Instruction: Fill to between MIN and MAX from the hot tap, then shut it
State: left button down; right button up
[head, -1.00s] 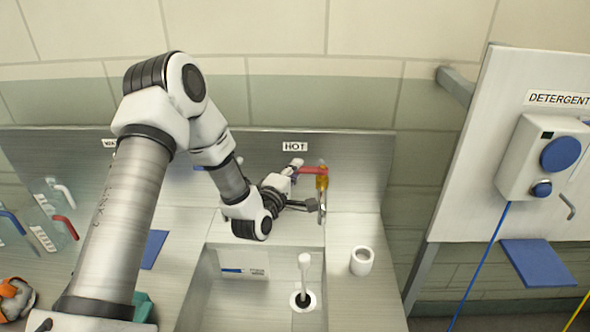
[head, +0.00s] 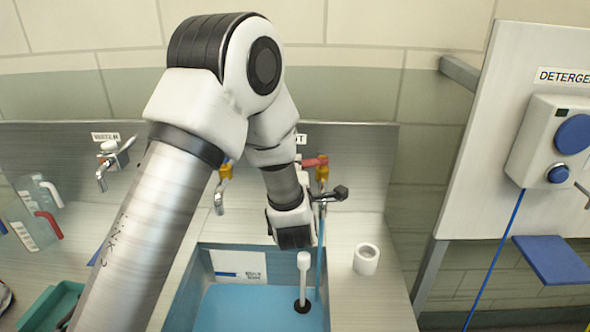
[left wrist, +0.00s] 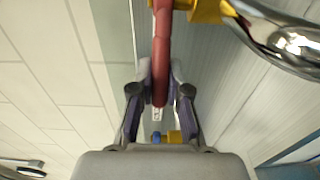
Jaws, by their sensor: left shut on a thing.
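The hot tap has a yellow body (head: 322,174) and a red lever (head: 315,161). A thin blue stream of water (head: 320,262) falls from it into the sink. Blue water (head: 240,308) covers the sink floor. A white level card (head: 238,265) is on the sink's back wall; its marks are too small to read. In the left wrist view, my left gripper (left wrist: 160,85) is shut on the red lever (left wrist: 161,45). In the head view my forearm hides most of that gripper. My right gripper is not in view.
A white upright plug handle (head: 304,272) stands in the sink. A white cup-like ring (head: 366,260) is on the right ledge. Another tap (head: 222,185) and the water tap (head: 108,165) are left. The detergent dispenser (head: 550,140) hangs at right.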

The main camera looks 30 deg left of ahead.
pick_arm(q)
jog(key=c, duration=1.1)
grip_release()
jog(key=shift+w+r, duration=0.1)
jog(key=shift+r, duration=0.05)
jog(key=v, duration=0.7)
jog(key=shift+d, duration=0.15)
jog(key=shift+d, duration=0.1)
